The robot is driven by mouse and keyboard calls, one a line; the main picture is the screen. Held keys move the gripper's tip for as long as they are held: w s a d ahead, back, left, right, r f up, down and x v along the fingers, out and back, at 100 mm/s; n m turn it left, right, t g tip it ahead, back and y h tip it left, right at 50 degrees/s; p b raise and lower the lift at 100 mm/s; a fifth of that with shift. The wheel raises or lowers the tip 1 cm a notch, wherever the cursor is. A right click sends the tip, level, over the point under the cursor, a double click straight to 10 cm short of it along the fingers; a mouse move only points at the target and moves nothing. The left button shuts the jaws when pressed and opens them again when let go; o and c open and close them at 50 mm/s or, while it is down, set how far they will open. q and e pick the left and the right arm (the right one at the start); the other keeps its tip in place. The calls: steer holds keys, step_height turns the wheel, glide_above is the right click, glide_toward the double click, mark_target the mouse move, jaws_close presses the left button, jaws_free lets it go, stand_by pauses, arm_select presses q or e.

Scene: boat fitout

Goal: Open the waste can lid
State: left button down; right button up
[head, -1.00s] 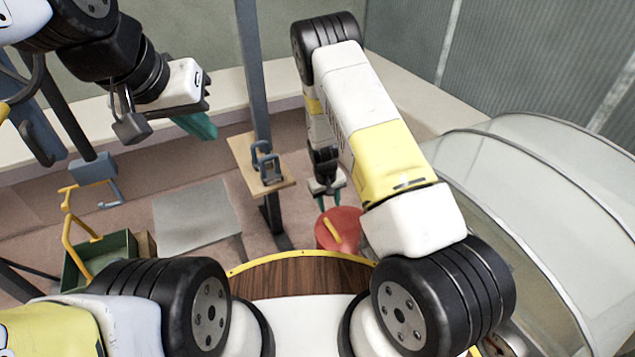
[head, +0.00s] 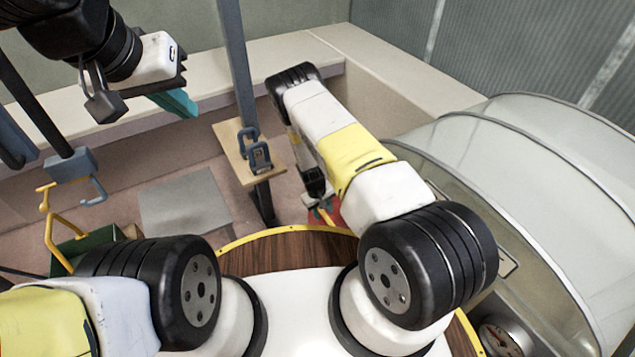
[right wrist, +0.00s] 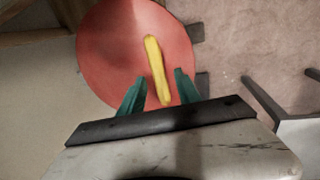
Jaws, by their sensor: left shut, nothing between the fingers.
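The waste can's round red lid (right wrist: 112,55) has a yellow bar handle (right wrist: 156,68) across it. In the right wrist view the lid is seen from above and looks closed. My right gripper (right wrist: 159,92) is open, its teal fingers on either side of the handle's near end, with gaps to both sides. In the head view the right gripper (head: 321,206) overlaps the lid (head: 335,214), which is mostly hidden by my arm and the round deck. My left gripper (head: 176,104) is shut and empty, held high at the upper left, far from the can.
A grey post with a wooden board (head: 230,150) carrying a grey padlock-like fitting stands left of my right arm. A green box (head: 85,247) is at the lower left. Curved clear panels (head: 520,160) rise at the right. A grey floor plate (head: 185,203) lies left.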

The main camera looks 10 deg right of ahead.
steer(key=shift+c, duration=0.2)
jaws_close()
stand_by(1.3)
